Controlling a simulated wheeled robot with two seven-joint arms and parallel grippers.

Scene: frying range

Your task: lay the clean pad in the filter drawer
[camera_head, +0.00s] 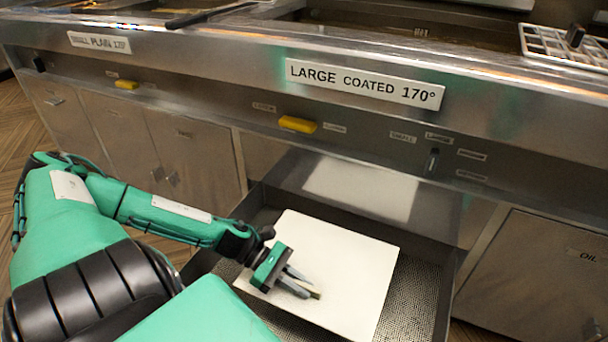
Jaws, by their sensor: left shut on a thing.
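The clean pad (345,262) is a flat, pale square sheet with a small tab near its middle. It is over the mesh floor of the open filter drawer (425,290), turned at an angle to the drawer's sides. Mesh shows to its left and right. I cannot tell whether the pad rests on the mesh or is a little above it. My left gripper (303,285) is above the pad, shut on its tab. The tab is mostly hidden between the fingers. My right gripper is not in view.
The fryer front with a "LARGE COATED 170°" label (365,83) and a yellow handle (297,124) overhangs the drawer's back. A pale patch (362,187) shows behind the pad, perhaps a reflection. Closed cabinet doors (530,280) stand either side.

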